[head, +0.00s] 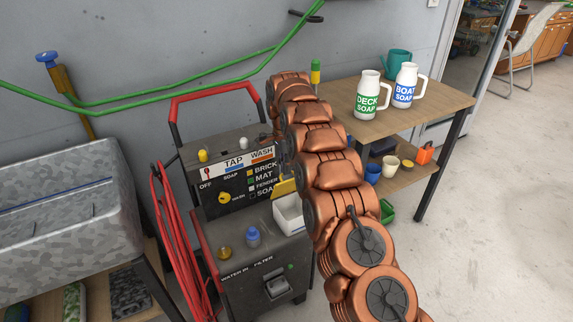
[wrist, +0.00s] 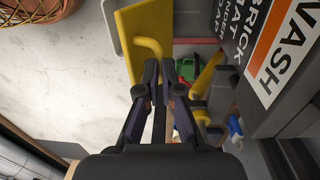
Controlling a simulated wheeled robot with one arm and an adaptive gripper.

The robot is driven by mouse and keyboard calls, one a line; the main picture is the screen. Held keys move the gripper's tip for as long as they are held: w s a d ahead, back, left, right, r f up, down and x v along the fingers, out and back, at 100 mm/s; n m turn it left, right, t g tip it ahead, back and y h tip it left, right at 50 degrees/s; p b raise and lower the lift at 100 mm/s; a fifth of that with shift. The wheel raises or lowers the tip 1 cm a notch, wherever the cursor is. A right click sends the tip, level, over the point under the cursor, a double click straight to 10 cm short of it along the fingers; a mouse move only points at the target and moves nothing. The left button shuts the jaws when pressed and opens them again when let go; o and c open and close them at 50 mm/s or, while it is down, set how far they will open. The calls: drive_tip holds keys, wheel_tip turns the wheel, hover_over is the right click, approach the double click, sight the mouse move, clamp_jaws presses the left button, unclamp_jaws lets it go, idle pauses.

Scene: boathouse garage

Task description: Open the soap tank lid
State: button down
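The soap tank (head: 290,215) is a white box on the washer, right of its control panel. Its yellow lid (head: 283,188) stands raised at the tank's back edge, and the tank's top looks open. In the wrist view the lid (wrist: 134,38) is a flat yellow plate with a bent yellow handle (wrist: 150,47). My gripper (wrist: 160,68) has its fingers a little apart, with nothing seen gripped. The left fingertip is close to the handle's end; I cannot tell whether they touch.
The washer's panel (head: 240,178) and red frame (head: 218,91) stand close to my arm. A blue cap (head: 252,234) sits left of the tank. A wooden table (head: 440,98) with deck soap (head: 367,96) and boat soap (head: 405,86) jugs is at right. Open floor lies further right.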

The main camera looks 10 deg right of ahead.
drive_tip(key=shift+s+a+f, duration=0.2)
drive_tip(key=shift+f, duration=0.3)
drive_tip(key=shift+s+a+f, duration=0.2)
drive_tip(key=shift+f, duration=0.3)
drive_tip(key=c, duration=1.7)
unclamp_jaws()
drive_tip(key=o, duration=0.5)
drive_tip(key=shift+g, duration=0.4)
drive_tip(key=w+f, duration=0.3)
drive_tip(key=shift+w, duration=0.3)
drive_tip(key=shift+c, duration=0.2)
drive_tip(key=s+r, duration=0.2)
drive_tip(key=r, duration=0.1)
drive_tip(key=shift+d+r, duration=0.2)
drive_tip(key=shift+r, duration=0.05)
wheel_tip(320, 180, up, 10)
